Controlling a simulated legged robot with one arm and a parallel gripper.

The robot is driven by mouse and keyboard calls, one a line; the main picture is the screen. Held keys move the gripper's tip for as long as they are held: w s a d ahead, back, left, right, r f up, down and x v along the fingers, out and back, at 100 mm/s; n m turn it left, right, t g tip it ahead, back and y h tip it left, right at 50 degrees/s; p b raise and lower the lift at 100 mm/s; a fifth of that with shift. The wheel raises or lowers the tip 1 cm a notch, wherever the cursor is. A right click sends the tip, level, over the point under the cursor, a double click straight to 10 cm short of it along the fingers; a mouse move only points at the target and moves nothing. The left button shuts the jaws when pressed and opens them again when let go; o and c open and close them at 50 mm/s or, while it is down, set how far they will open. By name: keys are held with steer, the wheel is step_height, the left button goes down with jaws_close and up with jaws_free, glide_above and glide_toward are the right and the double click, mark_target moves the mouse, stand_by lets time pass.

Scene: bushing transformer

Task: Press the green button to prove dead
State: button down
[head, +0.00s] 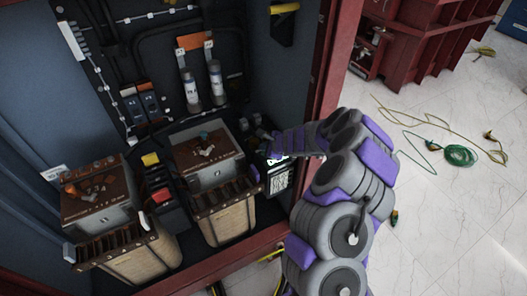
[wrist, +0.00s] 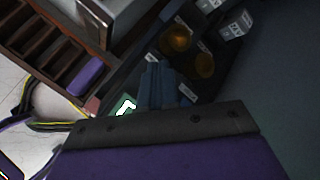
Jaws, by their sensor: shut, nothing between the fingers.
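A small dark unit (head: 280,178) stands at the right of the cabinet floor. A bright green-and-white lit patch (head: 277,159) shows on its top, just below my gripper (head: 272,146). In the wrist view the lit patch (wrist: 125,106) is left of my gripper (wrist: 158,68), partly cut off by the wrist housing. My gripper is shut and empty, with its fingertips over the dark panel. Two round amber parts (wrist: 175,39) (wrist: 203,65) sit on that panel beyond and right of the fingertips. I cannot tell which part is the green button, or whether the fingertips touch anything.
Two brown-topped transformers (head: 97,190) (head: 209,158) stand left of my gripper. The red cabinet frame (head: 325,70) rises beside my arm. Cables (head: 460,155) lie on the pale floor outside.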

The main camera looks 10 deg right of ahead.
steer(key=shift+r, duration=0.25)
step_height(320, 180, up, 5)
steer(key=p, duration=0.4)
stand_by(0.3)
stand_by(0.5)
